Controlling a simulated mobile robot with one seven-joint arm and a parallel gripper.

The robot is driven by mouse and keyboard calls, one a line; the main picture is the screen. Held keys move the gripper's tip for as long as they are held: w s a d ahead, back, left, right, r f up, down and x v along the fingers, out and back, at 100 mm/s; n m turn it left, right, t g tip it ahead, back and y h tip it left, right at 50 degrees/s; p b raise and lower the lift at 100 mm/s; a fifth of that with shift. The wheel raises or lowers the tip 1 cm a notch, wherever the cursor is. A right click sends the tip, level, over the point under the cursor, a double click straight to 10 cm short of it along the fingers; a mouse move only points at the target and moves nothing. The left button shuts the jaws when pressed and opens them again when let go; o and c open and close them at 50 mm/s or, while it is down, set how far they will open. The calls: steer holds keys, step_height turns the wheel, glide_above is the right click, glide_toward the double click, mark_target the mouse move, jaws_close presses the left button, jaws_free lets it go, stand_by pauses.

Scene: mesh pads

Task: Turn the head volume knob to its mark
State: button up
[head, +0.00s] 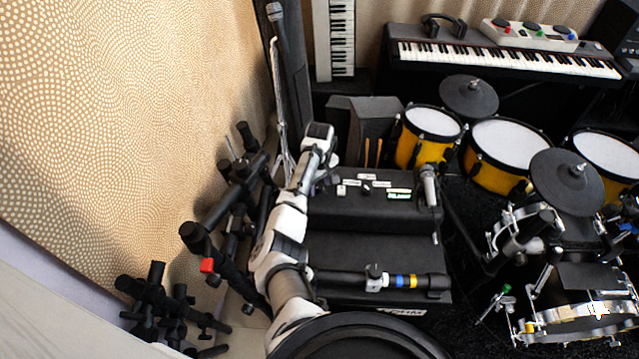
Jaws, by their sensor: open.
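The black amp head (375,211) stands in the middle of the picture, on top of a larger black cabinet. A small dark knob (367,187) sits on its top panel, ringed by several small white labels (367,177). I cannot read the labels or make out a mark or pointer at this size. My white arm rises along the left side of the amp. My gripper (327,181) is at the left rear corner of the amp head, left of the knob and apart from it. It is open, and I see nothing in it. Its fingertips are small and unclear.
A microphone (429,186) lies at the amp's right end. Black stands (235,200) crowd the left by the wall. Yellow drums (430,137) and cymbals fill the right. A keyboard (510,58) is at the back.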

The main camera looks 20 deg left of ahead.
steer(key=c, duration=1)
steer(key=shift+o, duration=0.2)
